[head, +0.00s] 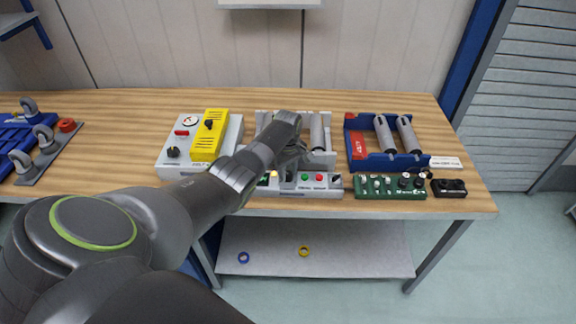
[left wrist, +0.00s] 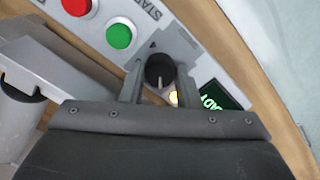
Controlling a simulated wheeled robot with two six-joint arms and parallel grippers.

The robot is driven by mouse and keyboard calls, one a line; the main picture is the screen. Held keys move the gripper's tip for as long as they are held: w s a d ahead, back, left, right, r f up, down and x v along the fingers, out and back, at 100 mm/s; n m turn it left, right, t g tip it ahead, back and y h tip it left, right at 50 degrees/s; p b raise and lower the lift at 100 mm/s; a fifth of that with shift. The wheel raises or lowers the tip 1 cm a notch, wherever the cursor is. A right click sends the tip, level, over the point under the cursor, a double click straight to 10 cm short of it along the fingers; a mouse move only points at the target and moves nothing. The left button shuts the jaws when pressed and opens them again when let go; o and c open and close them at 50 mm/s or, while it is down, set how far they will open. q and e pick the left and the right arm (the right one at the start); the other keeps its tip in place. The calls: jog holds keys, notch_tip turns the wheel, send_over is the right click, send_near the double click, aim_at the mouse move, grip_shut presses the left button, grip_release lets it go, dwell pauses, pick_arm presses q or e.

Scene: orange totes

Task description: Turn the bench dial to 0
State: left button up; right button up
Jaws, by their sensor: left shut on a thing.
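The black dial (left wrist: 160,70) sits on a grey control panel (left wrist: 183,45). A light pointer mark on the dial faces the gripper's body in the left wrist view. My left gripper (left wrist: 158,78) has a finger on each side of the dial and is shut on it. In the head view the left gripper (head: 290,166) reaches down to the panel (head: 330,190) at the front of the bench and partly hides it. A small green-lettered display (left wrist: 220,97) is beside the dial; its text is only partly legible. My right gripper is not in view.
A green push button (left wrist: 119,36) and a red one (left wrist: 76,5) are beside the dial. A grey box with a yellow unit (head: 208,140) stands left, a blue cradle with rollers (head: 373,160) right, and a green knob board (head: 392,192) in front of it.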

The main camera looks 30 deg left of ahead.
pick_arm(q)
jog(key=n, duration=0.2)
jog(key=n+p, duration=0.1)
jog(key=shift+r+n+p, duration=0.2)
jog(key=shift+n+p, duration=0.1)
jog(key=shift+n, duration=0.1)
jog(key=n+p, duration=0.1)
jog(key=n, duration=0.2)
jog(key=shift+w, duration=0.1)
jog(key=n, duration=0.4)
jog(key=shift+f+p, duration=0.1)
jog(key=shift+p, duration=0.3)
jog(key=shift+n, duration=1.9)
jog(key=o, duration=1)
jog(key=shift+c, duration=0.2)
